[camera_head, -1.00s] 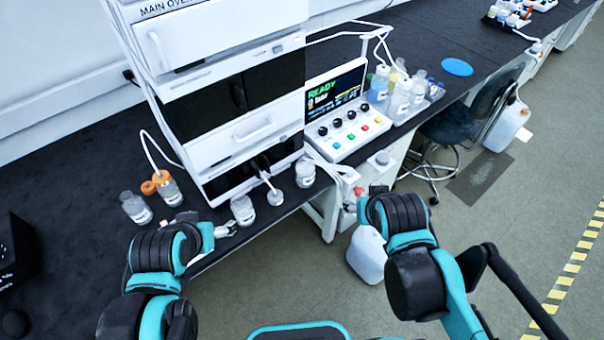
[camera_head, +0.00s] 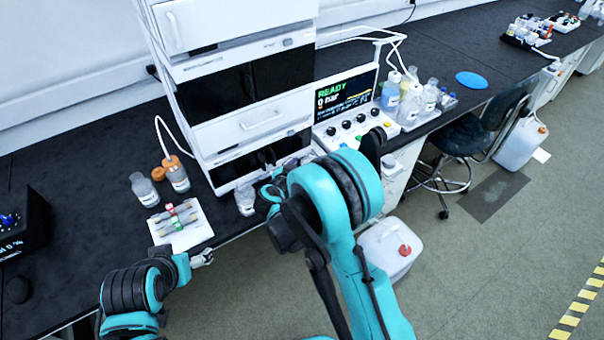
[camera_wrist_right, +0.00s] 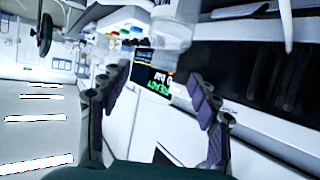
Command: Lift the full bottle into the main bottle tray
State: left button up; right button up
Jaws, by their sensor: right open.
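My right gripper (camera_wrist_right: 160,76) is open. In the right wrist view a clear, pale bottle (camera_wrist_right: 172,38) shows just beyond and between its fingertips, apart from them. In the head view my right gripper (camera_head: 273,188) is in front of the instrument stack, largely hidden by my forearm. A small labelled bottle (camera_head: 245,201) stands at the stack's foot, left of it. A tray (camera_head: 432,118) right of the control panel holds several bottles; I cannot tell whether it is the main bottle tray, or which bottle is full. My left gripper (camera_head: 203,258) is at the bench's front edge, its jaws unclear.
The stack (camera_head: 240,95) and the control panel (camera_head: 340,115) stand close to my right arm. Two bottles (camera_head: 145,190) (camera_head: 177,175) and a white mat with vials (camera_head: 182,228) are at the left. A white jerrycan (camera_head: 390,250) stands on the floor.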

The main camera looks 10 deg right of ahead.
aim_at(308, 158)
jog(key=b+x, duration=0.1)
jog(key=x, duration=0.3)
jog(key=b+x, duration=0.1)
jog(key=x, duration=0.3)
jog(key=shift+w+a+f+b, duration=0.15)
jog(key=shift+w+a+b, duration=0.1)
jog(key=shift+a+b, duration=0.1)
jog(key=shift+s, duration=0.1)
jog(key=shift+c, duration=0.4)
grip_shut()
